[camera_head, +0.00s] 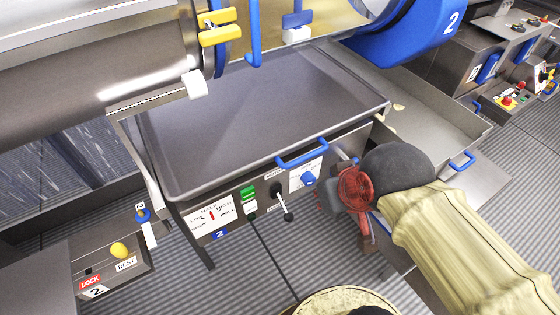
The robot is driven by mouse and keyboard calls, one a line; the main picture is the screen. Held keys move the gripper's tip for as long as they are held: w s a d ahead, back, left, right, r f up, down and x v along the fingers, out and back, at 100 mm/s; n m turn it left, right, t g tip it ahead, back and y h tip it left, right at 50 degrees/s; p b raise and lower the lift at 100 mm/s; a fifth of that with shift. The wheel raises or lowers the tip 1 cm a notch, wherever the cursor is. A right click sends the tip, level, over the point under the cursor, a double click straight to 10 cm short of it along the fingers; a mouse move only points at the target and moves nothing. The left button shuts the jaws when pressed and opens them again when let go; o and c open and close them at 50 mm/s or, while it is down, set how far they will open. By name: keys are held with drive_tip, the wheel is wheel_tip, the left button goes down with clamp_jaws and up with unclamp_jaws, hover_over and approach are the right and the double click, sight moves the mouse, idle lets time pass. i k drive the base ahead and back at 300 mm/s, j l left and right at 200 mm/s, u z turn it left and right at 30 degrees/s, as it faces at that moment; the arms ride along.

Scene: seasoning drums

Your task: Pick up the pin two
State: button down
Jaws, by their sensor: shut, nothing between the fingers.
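I cannot tell for sure which part is pin two. A yellow ball knob (119,250) sits on a low metal box (68,267) at the lower left, with a REST label beside it and a LOCK label with a 2 on its front. A blue piece marked 2 (142,213) hangs on a white strap or rod just above that box. My gripper (340,192), red and dark grey, is shut and empty at the front right corner of the metal tray, well to the right of the knob. Its fingertips are hard to make out.
The empty tray (262,115) has a blue handle (303,153). The panel below holds a green switch (248,194), a black lever (283,205) and a blue knob (309,179). A steel drum (100,65) hangs upper left, a blue drum (405,40) upper right. Striped floor lies open in front.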

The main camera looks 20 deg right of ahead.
sight(118, 250)
drive_tip(key=u, duration=1.75)
